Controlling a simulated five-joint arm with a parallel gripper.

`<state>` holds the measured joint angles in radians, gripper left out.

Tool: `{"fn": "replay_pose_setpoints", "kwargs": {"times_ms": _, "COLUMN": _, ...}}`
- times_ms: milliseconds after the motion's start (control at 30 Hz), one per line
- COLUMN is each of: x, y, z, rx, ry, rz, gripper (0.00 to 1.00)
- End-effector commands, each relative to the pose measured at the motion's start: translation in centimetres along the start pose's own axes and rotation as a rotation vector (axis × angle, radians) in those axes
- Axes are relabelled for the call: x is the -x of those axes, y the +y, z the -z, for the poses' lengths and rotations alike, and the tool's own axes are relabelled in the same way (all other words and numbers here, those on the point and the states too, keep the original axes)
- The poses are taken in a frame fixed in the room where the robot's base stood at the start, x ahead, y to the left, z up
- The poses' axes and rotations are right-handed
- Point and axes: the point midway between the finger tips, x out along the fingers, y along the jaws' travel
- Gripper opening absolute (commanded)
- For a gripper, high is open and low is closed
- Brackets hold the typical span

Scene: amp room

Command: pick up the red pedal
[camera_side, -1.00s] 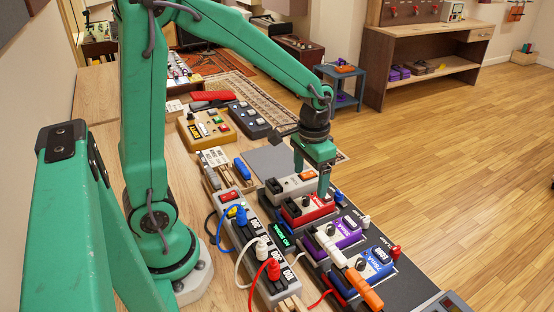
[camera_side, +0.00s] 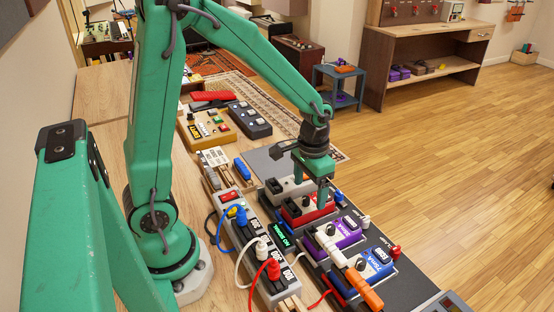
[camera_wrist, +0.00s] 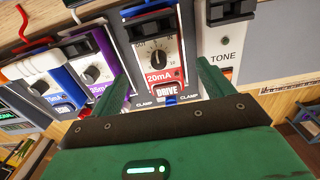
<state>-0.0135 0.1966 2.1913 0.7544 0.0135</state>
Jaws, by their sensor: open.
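The red pedal (camera_side: 308,216) sits in the row of pedals on the dark board. In the wrist view its white face (camera_wrist: 155,53) shows a black knob and red "20mA" and "DRIVE" labels. My gripper (camera_side: 322,202) is open and low over the red pedal, pointing down. In the wrist view its two fingers (camera_wrist: 165,80) stand to the left and right of the pedal's face. I cannot tell whether either finger touches it. A finger hides part of the pedal in the side view.
A purple pedal (camera_side: 345,236) and a blue pedal (camera_side: 378,263) stand nearer the side camera. A cream "TONE" pedal (camera_wrist: 222,45) is close by on the other side. A power strip (camera_side: 250,252) with coloured plugs and cables runs beside the row.

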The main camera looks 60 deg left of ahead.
Motion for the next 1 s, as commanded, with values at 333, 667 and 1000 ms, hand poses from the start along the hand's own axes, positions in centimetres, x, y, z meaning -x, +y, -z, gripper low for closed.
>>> {"fn": "replay_pose_setpoints", "kwargs": {"times_ms": 333, "x": -3.6, "y": 0.0, "z": -0.1, "rx": 0.0, "ry": -0.003, "rz": 0.0, "gripper": 0.8}}
{"fn": "replay_pose_setpoints", "kwargs": {"times_ms": 667, "x": -4.3, "y": 0.0, "z": 0.0, "rx": 0.0, "ry": 0.001, "rz": 0.0, "gripper": 0.8}}
{"fn": "replay_pose_setpoints", "kwargs": {"times_ms": 1000, "x": -4.2, "y": 0.0, "z": 0.0, "rx": 0.0, "ry": 0.001, "rz": 0.0, "gripper": 0.74}}
